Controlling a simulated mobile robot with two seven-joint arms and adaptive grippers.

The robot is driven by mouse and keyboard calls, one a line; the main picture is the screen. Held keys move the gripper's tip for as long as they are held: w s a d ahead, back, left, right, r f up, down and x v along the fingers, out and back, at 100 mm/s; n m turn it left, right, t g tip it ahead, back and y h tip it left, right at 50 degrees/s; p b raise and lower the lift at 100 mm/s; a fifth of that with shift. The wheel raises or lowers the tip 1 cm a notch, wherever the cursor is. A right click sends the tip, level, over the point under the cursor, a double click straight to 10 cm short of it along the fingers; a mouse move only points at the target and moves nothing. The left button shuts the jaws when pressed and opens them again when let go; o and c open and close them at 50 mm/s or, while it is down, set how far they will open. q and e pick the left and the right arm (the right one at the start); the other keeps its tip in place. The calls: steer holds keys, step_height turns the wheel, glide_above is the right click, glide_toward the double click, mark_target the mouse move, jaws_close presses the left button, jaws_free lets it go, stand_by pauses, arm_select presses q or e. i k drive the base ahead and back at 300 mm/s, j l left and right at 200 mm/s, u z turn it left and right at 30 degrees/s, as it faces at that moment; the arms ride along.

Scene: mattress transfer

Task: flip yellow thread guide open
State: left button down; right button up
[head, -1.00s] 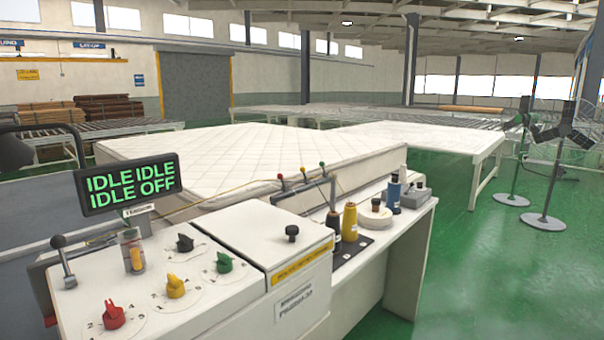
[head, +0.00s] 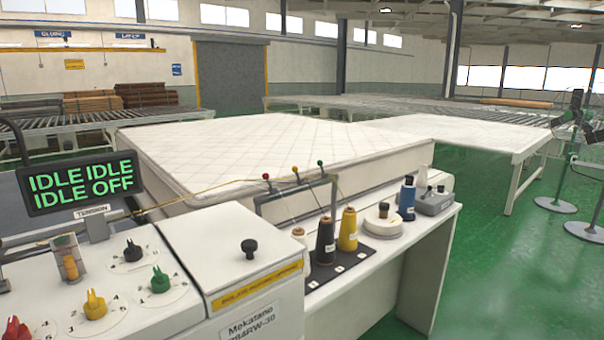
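The yellow thread guide (head: 295,170) is the middle of three small coloured knobs above a thin dark frame on the sewing machine's table. The red guide (head: 266,176) is on its left and the green guide (head: 320,163) on its right. They are too small to tell whether each is open or shut. A black thread cone (head: 325,242) and a yellow thread cone (head: 348,230) stand below them on a dark mat (head: 332,271). Neither of my grippers is in view.
A control panel with coloured dials (head: 95,305) and an "IDLE IDLE IDLE OFF" display (head: 82,183) fill the lower left. A quilted mattress (head: 270,150) lies behind.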

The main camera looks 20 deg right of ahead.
mark_target(294, 169)
steer(key=i+l, duration=0.1)
steer(key=l, duration=0.8)
steer(key=i+l, duration=0.1)
steer(key=l, duration=0.85)
steer(key=i+l+u, duration=0.1)
steer(key=l, duration=0.8)
